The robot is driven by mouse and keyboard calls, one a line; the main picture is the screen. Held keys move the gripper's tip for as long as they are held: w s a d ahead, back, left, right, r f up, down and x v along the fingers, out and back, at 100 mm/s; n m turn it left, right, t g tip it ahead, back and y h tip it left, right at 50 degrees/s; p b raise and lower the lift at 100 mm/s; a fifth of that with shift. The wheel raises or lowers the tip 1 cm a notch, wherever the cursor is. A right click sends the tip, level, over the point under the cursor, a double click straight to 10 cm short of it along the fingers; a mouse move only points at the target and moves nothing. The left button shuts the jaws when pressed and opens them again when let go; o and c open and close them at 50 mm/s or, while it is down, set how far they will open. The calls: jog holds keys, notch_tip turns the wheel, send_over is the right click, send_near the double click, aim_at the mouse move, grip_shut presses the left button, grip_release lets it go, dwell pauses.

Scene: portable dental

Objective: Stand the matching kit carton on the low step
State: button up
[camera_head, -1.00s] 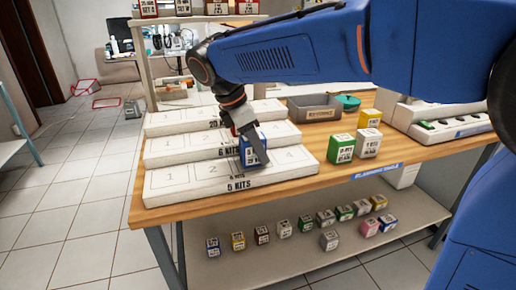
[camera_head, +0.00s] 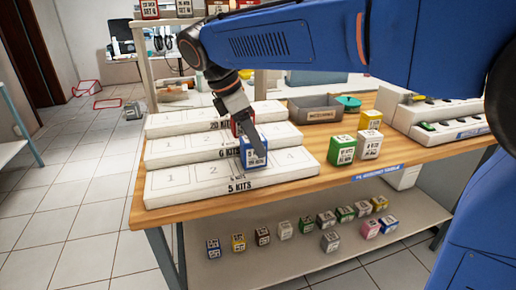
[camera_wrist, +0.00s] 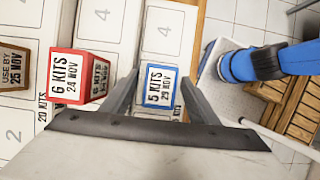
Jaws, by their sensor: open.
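A blue and white carton (camera_head: 255,153) marked 5 KITS, 29 NOV (camera_wrist: 160,86) stands upright on the low step (camera_head: 200,190), whose front reads 5 KITS. It is between slots 2 and 4. My gripper (camera_head: 253,148) is open, pointing down, with one finger on each side of the carton in the wrist view (camera_wrist: 161,80); a narrow gap shows by each finger. A red carton (camera_wrist: 80,76) marked 6 KITS, 24 NOV stands on the middle step, partly hidden by my gripper in the head view.
A brown USE BY carton (camera_wrist: 14,66) stands on the top step. A green carton (camera_head: 342,150), a white one (camera_head: 369,145) and a yellow one (camera_head: 371,119) stand right of the steps. A grey bin (camera_head: 315,108) is behind. Several cartons line the lower shelf (camera_head: 290,258).

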jog(key=v, duration=0.8)
jog(key=shift+r, duration=0.15)
jog(key=s+d+f+m+y, duration=0.1)
jog(key=s+d+f+m, duration=0.15)
jog(key=d, duration=0.35)
jog(key=s+d+f+m+y, duration=0.1)
jog(key=d+f+m, duration=0.15)
jog(key=d, duration=0.45)
jog(key=s+d+f+m+y, duration=0.1)
jog(key=s+d+f+m, duration=0.1)
jog(key=d+m, duration=0.3)
jog(key=s+d+f+m+t+y, duration=0.1)
jog(key=s+d+f+m+t, duration=0.2)
jog(key=s+d+f+m, duration=0.8)
notch_tip(320, 180, down, 5)
jog(key=s+d, duration=0.2)
jog(key=s, duration=0.1)
jog(key=shift+t, duration=0.3)
